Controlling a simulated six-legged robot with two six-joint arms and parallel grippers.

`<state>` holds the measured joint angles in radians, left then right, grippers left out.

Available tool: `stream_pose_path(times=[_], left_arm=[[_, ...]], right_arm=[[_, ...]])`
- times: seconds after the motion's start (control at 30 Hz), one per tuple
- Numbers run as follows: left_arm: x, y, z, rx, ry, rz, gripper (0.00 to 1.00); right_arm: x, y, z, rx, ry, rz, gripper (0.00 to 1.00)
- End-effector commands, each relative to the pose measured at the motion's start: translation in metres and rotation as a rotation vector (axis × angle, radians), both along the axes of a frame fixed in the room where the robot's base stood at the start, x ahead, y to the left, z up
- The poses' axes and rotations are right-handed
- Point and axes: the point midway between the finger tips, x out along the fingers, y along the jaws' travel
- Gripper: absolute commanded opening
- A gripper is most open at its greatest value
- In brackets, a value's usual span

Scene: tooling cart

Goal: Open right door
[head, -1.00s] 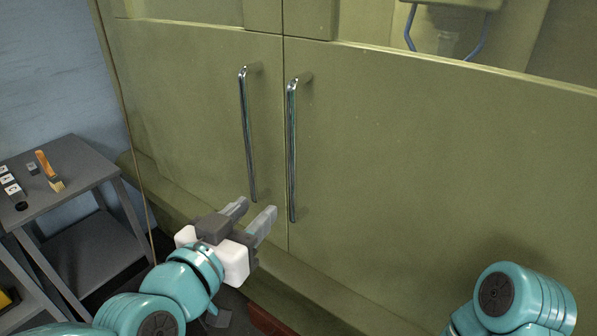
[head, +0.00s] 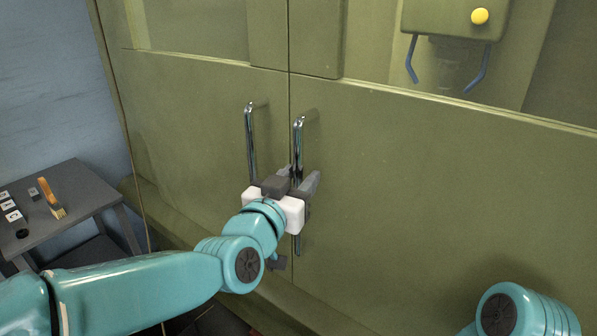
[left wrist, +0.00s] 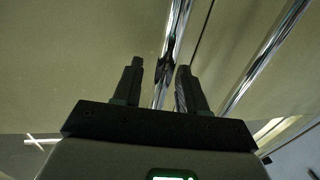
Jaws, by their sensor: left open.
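The right door (head: 430,190) is a large olive-green panel, closed flush along the seam beside the left door (head: 190,120). Its chrome bar handle (head: 298,140) stands upright just right of the seam. My left gripper (head: 299,174) is open at the lower part of this handle. In the left wrist view the handle (left wrist: 172,45) runs between the two open fingers (left wrist: 160,66), closer to the right finger. I cannot tell whether they touch. The gripper hides part of the handle in the head view. My right gripper is out of view; only a teal link of that arm shows.
The left door's matching handle (head: 250,140) stands close by on the left, and also shows in the left wrist view (left wrist: 265,55). A grey side table (head: 75,190) with a brush (head: 52,200) and small items is at left. The right door's face is clear.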

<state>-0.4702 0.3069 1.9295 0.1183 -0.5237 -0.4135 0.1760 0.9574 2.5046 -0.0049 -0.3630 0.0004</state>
Motion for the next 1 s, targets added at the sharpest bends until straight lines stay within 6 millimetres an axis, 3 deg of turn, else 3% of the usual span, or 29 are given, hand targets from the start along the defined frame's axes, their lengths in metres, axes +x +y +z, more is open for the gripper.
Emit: stream_pose_path(times=[0.37,0.5,1.0], left_arm=[[0.009,-0.001,-0.0002,0.0,0.0,0.001,0.42],[0.0088,-0.001,-0.0002,0.0,0.0,0.001,0.0],[0.0072,-0.0031,-0.0012,0.0,0.0,0.0,0.0]], right_arm=[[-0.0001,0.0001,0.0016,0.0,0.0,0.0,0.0],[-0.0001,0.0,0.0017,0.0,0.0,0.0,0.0],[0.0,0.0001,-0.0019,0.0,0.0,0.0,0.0]])
